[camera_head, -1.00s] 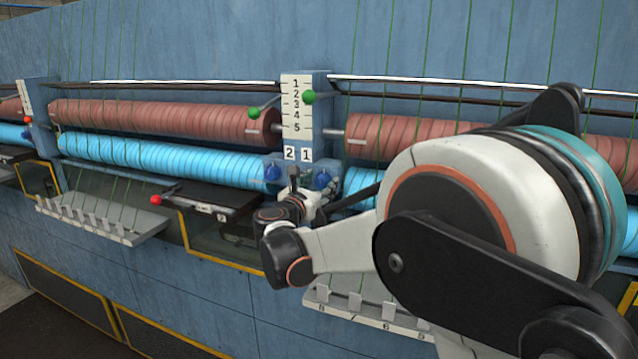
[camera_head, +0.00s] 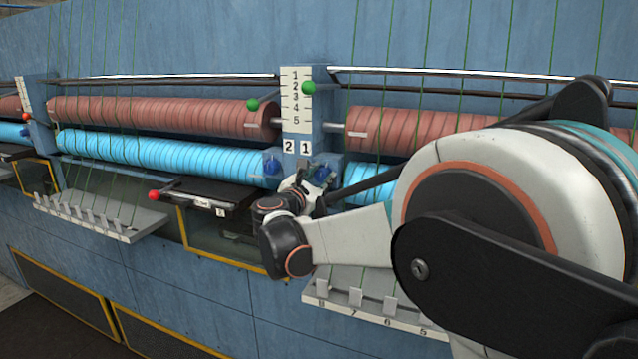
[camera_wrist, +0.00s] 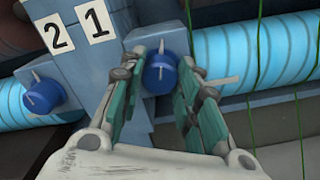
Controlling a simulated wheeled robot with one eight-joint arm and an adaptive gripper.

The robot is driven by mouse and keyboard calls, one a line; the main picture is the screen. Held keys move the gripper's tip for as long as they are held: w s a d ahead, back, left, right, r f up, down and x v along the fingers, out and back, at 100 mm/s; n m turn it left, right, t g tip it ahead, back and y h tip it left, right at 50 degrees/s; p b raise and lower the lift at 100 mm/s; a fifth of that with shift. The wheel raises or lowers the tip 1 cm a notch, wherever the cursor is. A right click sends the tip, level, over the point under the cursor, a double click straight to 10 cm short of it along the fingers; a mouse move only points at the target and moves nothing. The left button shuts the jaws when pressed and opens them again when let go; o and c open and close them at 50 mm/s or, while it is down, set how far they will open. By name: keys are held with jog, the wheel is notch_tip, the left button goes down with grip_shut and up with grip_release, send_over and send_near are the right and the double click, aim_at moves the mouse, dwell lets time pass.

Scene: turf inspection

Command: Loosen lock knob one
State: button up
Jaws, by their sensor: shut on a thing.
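Lock knob one (camera_wrist: 160,76) is a round blue knob with a pale pointer bar, below the "1" label (camera_wrist: 93,21) in the wrist view. In the head view knob one (camera_head: 322,171) is partly hidden behind my gripper (camera_head: 313,187). In the wrist view the green-padded fingers of my gripper (camera_wrist: 163,64) stand on either side of knob one and are shut on it. Lock knob two (camera_wrist: 43,94), also blue, sits to the left under the "2" label; knob two shows in the head view (camera_head: 272,166) too, clear of the gripper.
A white scale plate (camera_head: 296,100) and green ball levers (camera_head: 309,88) are above the knobs. Red rolls (camera_head: 160,115) and blue rolls (camera_head: 160,155) flank the post. Green yarns hang at right.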

jog(key=m+b, duration=0.3)
jog(key=m, duration=0.3)
jog(key=shift+b, duration=0.4)
jog(key=m+b, duration=0.1)
jog(key=m, duration=0.3)
jog(key=shift+b, duration=0.3)
jog(key=m+b, duration=0.1)
jog(key=m, duration=0.2)
jog(key=shift+m, duration=0.3)
jog(key=m+b, duration=0.2)
jog(key=m, duration=0.4)
jog(key=m+b, duration=0.1)
jog(key=m, duration=0.5)
jog(key=shift+m, duration=0.4)
jog(key=o, duration=1.1)
jog(key=shift+c, duration=0.2)
